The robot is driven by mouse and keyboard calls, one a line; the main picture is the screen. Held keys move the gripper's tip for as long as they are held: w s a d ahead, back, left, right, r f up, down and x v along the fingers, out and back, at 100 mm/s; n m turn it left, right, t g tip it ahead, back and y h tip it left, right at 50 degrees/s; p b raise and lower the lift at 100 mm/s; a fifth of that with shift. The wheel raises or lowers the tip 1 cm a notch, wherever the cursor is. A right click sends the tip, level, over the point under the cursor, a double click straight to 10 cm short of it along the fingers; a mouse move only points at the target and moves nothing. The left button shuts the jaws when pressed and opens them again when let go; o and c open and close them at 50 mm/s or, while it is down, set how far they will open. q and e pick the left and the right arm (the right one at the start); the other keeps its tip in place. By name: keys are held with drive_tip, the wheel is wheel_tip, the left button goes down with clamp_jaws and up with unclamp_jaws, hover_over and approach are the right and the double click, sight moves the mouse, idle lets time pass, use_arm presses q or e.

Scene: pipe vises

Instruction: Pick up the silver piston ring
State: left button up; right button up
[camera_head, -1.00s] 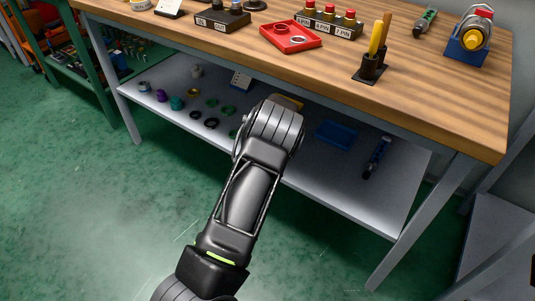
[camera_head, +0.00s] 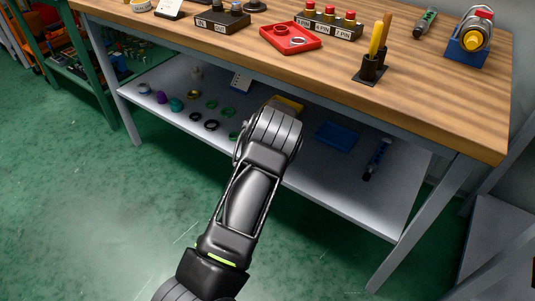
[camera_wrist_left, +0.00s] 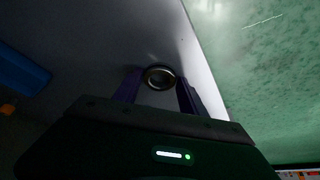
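A ring (camera_wrist_left: 160,77) with a pale grey rim and a darker, brownish inner face shows in the left wrist view, over the grey lower shelf (camera_wrist_left: 100,40). My left gripper (camera_wrist_left: 160,83) has its two purple fingers spread, one on each side of this ring. The gaps between ring and fingers are very small, and I cannot tell whether they touch. In the head view my left arm reaches under the tabletop to the shelf, and its gripper is hidden behind the wrist. A pale silver ring (camera_head: 144,88) lies at the shelf's left end. My right gripper is not in view.
The wooden tabletop (camera_head: 420,100) overhangs the shelf. Several green and dark rings, a purple part (camera_head: 161,97) and a teal part (camera_head: 176,104) lie left of my arm. A blue tray (camera_head: 336,136) and a blue-black tool (camera_head: 377,158) lie to the right.

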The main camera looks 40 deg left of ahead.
use_arm(q)
drive_tip(key=c, duration=1)
drive_tip(key=shift+r, duration=0.2)
drive_tip(key=shift+r+p, duration=0.3)
drive_tip(key=shift+r, duration=0.3)
wheel_tip(320, 180, up, 2)
drive_tip(key=shift+r+p, duration=0.25)
drive_tip(key=shift+p, duration=0.15)
drive_tip(key=s+d+p, duration=0.1)
drive_tip(key=s+d, duration=0.3)
drive_tip(key=s+d+p, duration=0.1)
drive_tip(key=s+d, duration=0.3)
drive_tip(key=s+d+p, duration=0.1)
drive_tip(key=s+d, duration=0.3)
drive_tip(key=d, duration=0.1)
drive_tip(key=shift+s+f, duration=0.25)
drive_tip(key=shift+f, duration=0.05)
